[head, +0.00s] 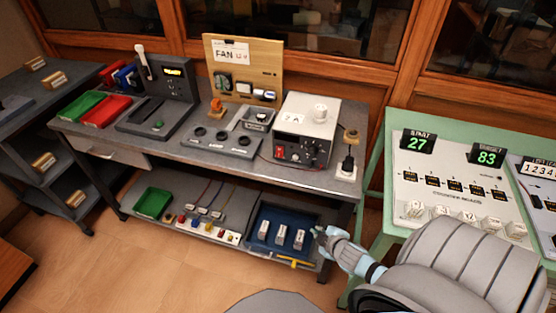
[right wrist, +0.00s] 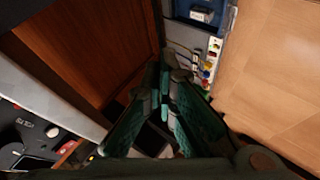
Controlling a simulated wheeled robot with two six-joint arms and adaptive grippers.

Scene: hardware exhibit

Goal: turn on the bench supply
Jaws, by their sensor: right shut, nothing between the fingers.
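The bench supply (head: 305,130) is a box with a pale top and a dark front, standing on the right part of the grey workbench. Its front has a red switch (head: 280,153) at the lower left and several dark knobs to the right. I cannot tell the switch's position. My right gripper (head: 320,236) is in front of the bench, low by the lower shelf's right end, below the supply and apart from it. In the right wrist view its green-padded fingers (right wrist: 163,88) are together, with nothing between them. My left gripper is not in view.
The workbench (head: 210,160) also holds red and green bins, a dark instrument and a FAN board (head: 243,70). Below are a blue tray (head: 256,247) and a strip of coloured buttons (head: 208,228). A green-framed counter table (head: 398,225) stands right. Open floor lies in front.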

